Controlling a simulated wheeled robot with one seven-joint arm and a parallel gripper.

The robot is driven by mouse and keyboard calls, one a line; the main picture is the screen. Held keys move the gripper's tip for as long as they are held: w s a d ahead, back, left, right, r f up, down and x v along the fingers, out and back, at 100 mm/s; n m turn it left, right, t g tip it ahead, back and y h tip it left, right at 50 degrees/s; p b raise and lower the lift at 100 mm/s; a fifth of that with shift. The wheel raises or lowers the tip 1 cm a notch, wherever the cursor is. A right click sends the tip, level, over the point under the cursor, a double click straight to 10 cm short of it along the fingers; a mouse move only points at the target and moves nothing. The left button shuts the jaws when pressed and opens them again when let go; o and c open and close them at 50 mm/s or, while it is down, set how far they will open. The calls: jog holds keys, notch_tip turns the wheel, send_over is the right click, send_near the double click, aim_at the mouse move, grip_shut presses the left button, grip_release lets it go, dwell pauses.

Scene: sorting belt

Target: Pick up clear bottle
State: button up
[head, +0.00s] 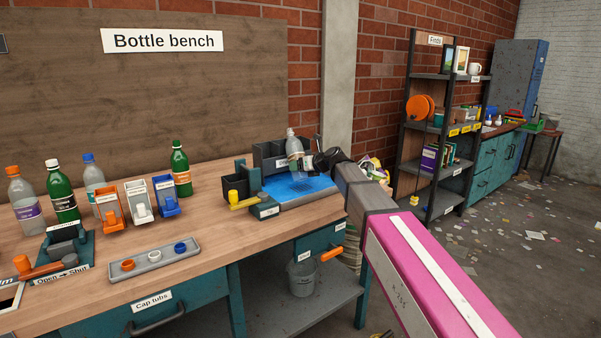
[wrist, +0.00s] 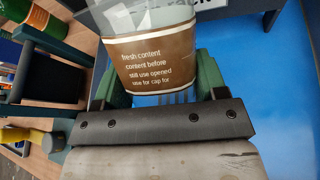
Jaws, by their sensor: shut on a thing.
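A clear bottle (head: 294,145) with a grey-white cap is upright or slightly tilted over the blue pad (head: 300,188) at the right end of the bench. In the wrist view the bottle (wrist: 150,62) shows a brown label with white text, and its top is out of frame. My gripper (head: 308,164) is shut on it, with green fingers on either side of the label in the wrist view (wrist: 163,85). Whether the bottle's base touches anything is hard to tell. Another clear bottle with an orange cap (head: 25,208) and one with a blue cap (head: 94,178) stand at left.
Green bottles (head: 62,195) (head: 181,172) stand on the bench (head: 225,210). Small cap dispensers (head: 138,198) and a cap tray (head: 154,262) sit in front.

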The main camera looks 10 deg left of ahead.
jog(key=shift+r, duration=0.95)
jog(key=s+a+r, duration=0.5)
jog(key=s+r, duration=0.2)
jog(key=s, duration=0.3)
jog(key=s+d+r, duration=0.3)
jog(key=r, duration=0.4)
jog(key=s+d+r, duration=0.3)
jog(key=d+r, duration=0.1)
jog(key=r, duration=0.2)
jog(key=shift+s+r, duration=0.35)
jog(key=shift+r, duration=0.05)
